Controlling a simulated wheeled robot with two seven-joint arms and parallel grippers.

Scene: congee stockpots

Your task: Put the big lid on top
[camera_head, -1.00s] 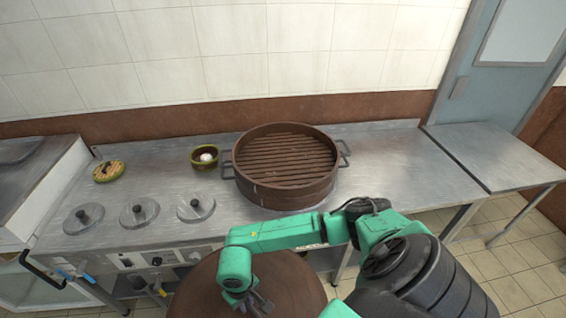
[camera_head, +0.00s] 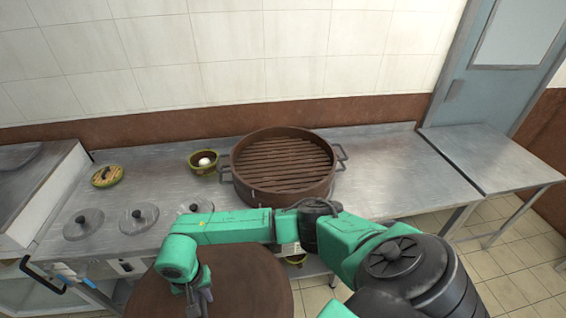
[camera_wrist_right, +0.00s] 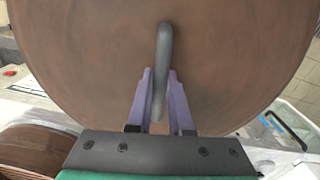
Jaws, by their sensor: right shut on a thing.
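The big lid (camera_head: 250,285) is a round brown disc at the bottom of the head view, in front of the counter. My right gripper (camera_head: 197,295) is shut on its grey handle. The right wrist view shows the lid (camera_wrist_right: 90,50) filling most of the picture, with the purple fingers (camera_wrist_right: 160,100) on both sides of the handle (camera_wrist_right: 163,60). The big brown steamer pot (camera_head: 255,188) stands open on the counter, with slats inside and a handle on each side. The lid is apart from it, nearer to me. My left gripper is not in view.
A small green-brown bowl (camera_head: 203,162) with a white round thing in it stands left of the pot. A small yellow-green lid (camera_head: 107,176) lies farther left. Several grey round lids (camera_head: 138,218) line the counter's front left. The counter right of the pot (camera_head: 390,170) is clear.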

